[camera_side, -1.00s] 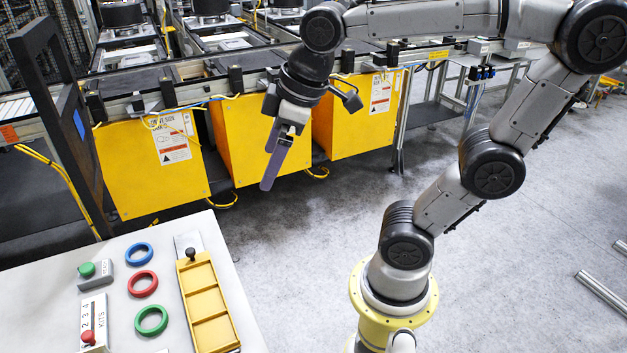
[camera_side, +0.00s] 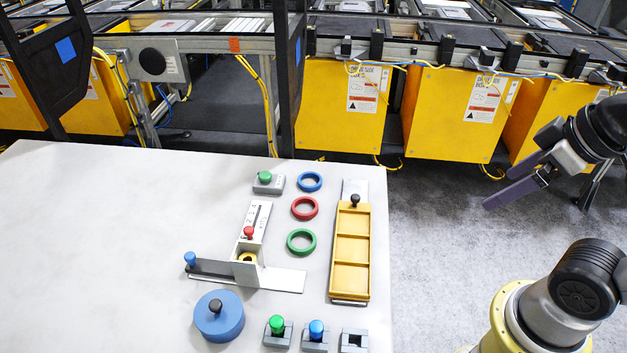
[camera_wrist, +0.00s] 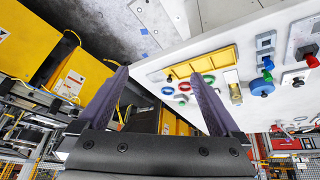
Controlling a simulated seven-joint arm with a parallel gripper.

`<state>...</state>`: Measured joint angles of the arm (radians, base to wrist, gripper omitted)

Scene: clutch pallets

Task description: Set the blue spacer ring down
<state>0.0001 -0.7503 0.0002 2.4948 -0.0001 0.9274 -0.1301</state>
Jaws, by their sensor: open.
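The blue spacer ring (camera_side: 310,190) lies flat on the grey-white table, at the far end of a column of rings. It also shows, small, in the wrist view (camera_wrist: 168,94). My gripper (camera_side: 497,187) is at the right of the side view, off the table's right edge and well apart from the ring. Its two purple fingers are spread with nothing between them. In the wrist view my gripper (camera_wrist: 160,73) is also open and empty, with the table beyond the fingers.
A red ring (camera_side: 305,219) and a green ring (camera_side: 301,253) lie nearer than the blue one. A yellow three-compartment tray (camera_side: 351,249) stands right of them. A green-button box (camera_side: 265,187) is left of the blue ring. A blue knobbed disc (camera_side: 219,320) stands nearer.

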